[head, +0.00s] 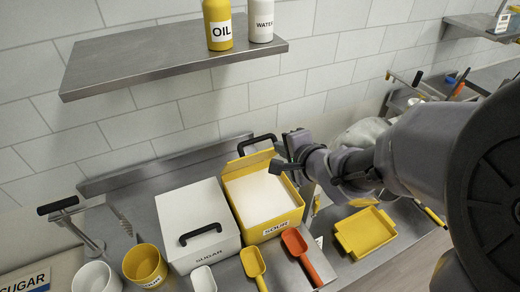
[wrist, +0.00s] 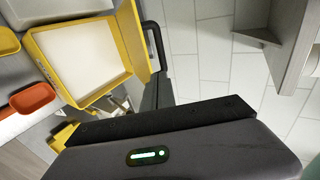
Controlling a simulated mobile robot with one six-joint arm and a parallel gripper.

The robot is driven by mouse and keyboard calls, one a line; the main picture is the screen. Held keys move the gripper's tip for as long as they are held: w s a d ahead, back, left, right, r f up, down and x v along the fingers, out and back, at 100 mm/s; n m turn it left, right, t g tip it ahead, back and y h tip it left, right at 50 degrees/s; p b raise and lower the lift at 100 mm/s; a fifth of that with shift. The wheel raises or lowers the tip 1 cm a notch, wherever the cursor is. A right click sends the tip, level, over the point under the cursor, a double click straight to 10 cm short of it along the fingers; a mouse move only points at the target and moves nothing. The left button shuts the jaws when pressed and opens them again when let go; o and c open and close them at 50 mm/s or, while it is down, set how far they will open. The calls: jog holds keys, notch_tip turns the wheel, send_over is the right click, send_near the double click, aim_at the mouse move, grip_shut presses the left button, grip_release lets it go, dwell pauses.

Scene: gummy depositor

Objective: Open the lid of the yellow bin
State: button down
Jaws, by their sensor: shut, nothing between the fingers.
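The yellow bin (head: 268,229), labelled SOUR, stands on the steel counter in the head view. Its inside is filled with white material. Its yellow lid (head: 247,163) is open, standing raised at the back edge with its black handle (head: 257,143) on the far side. In the wrist view the bin (wrist: 84,100) is at upper left, with the lid (wrist: 138,40) and handle (wrist: 155,46) to its right. My gripper (head: 282,165) is shut and empty, close to the right of the raised lid; I cannot tell whether it touches. Its fingers show dark in the wrist view (wrist: 157,92).
A closed white bin (head: 201,215) stands left of the yellow one. A yellow scoop (head: 253,263) and an orange scoop (head: 296,244) lie in front. A yellow tray (head: 366,232) is at right. A steel shelf (head: 170,62) with bottles hangs above.

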aim_at(258, 142)
jog(key=shift+y, duration=0.3)
jog(key=b+x, duration=0.1)
jog(key=x, duration=0.2)
jog(key=a+b+x, duration=0.1)
jog(key=x, duration=0.5)
jog(key=shift+s+a+f+b, duration=0.2)
jog(key=shift+s+b, duration=0.15)
jog(key=shift+b, duration=0.05)
jog(key=shift+r, duration=0.1)
